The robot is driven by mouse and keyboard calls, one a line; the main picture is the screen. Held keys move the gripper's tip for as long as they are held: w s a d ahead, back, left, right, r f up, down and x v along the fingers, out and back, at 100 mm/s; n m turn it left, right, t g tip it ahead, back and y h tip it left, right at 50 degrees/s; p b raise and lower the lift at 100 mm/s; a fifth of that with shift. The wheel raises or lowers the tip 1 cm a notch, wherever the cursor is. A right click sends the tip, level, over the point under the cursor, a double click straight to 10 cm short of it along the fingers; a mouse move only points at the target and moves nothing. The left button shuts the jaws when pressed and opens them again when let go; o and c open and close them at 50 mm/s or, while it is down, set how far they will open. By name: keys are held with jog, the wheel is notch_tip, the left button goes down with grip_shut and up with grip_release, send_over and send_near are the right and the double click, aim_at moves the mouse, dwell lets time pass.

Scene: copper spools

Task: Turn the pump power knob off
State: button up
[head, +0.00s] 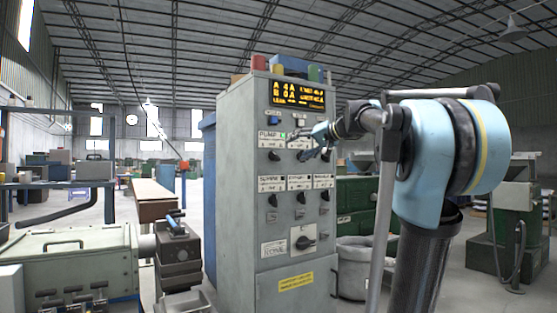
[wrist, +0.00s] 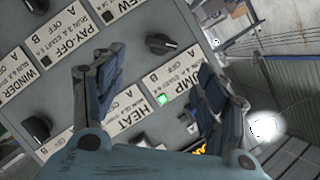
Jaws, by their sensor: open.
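The pump knob (head: 273,155) is a black rotary knob under the PUMP label (head: 269,135), top left on the grey control cabinet (head: 234,190). In the wrist view, which is turned nearly upside down, the pump knob (wrist: 165,43) shows beyond the fingers, beside the PUMP label (wrist: 185,86). Its pointer setting is too small to read surely. A green lamp (wrist: 162,99) by the label is lit. My gripper (head: 303,135) is open and empty in front of the panel, right of the knob in the head view. In the wrist view the fingers (wrist: 162,68) stand apart, clear of it.
A lower row of knobs (head: 298,198) and a larger switch (head: 305,242) are below. A yellow-lettered display (head: 298,95) tops the panel. A grey bin (head: 352,268) stands right of the cabinet, a machine (head: 75,262) left.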

aim_at(274, 156)
jog(key=x, duration=1.2)
jog(key=shift+s, duration=0.1)
jog(key=c, duration=1)
